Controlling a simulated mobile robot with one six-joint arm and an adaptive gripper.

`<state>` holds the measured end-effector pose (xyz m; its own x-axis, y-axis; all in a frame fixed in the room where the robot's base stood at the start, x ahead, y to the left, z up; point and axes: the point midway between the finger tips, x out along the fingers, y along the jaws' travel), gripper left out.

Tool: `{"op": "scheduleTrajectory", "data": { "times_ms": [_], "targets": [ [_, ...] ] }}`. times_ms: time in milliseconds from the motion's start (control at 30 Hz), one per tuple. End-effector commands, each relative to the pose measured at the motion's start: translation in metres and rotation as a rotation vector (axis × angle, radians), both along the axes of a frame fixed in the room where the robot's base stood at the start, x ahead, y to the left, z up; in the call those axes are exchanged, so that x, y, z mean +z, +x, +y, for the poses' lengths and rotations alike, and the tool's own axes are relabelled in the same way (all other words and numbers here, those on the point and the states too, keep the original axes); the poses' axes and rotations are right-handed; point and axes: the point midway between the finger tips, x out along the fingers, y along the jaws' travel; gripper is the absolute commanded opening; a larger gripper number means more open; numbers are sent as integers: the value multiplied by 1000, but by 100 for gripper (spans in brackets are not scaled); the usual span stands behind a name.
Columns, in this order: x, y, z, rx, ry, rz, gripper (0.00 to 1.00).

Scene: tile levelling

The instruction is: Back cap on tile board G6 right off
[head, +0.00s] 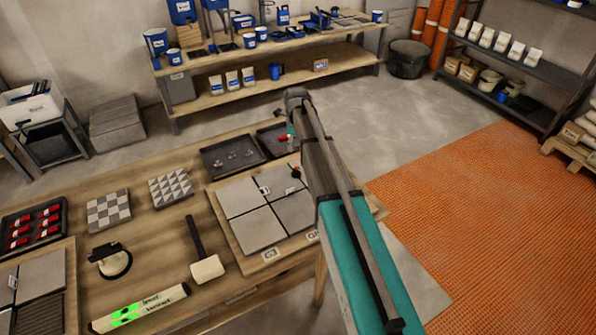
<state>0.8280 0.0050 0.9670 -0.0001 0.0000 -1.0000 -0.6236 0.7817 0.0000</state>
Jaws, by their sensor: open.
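The tile board (238,236) lies on the wooden table, with grey tiles parted by a cross-shaped gap. A label reading G3 (269,254) is on its front edge. A second label (313,236), partly cut off by my arm, seems to read G6. A small white piece (265,190) stands at the gap, and a small dark cap-like piece (295,172) is near the back right. My gripper (291,146) is mostly hidden behind my arm, above the board's back edge; it is open. Small red and green spots show beside it. I cannot tell whether it touches anything.
Two dark trays (232,155) sit behind the board. A mallet (207,268), a green-lit level (138,308), a round suction tool (112,262) and patterned tile samples (108,210) lie left. A tray of red caps (32,228) is far left. Orange floor matting (500,210) is right.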

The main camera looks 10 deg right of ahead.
Motion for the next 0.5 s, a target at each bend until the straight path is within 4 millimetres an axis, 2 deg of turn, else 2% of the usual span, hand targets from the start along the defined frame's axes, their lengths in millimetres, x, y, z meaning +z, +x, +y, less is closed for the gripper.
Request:
{"op": "scheduleTrajectory", "data": {
  "times_ms": [33, 500],
  "targets": [
    [-8, 0, 0, 0, 0, 0, 79],
    [-44, 0, -1, 0, 0, 0, 79]
  ]
}}
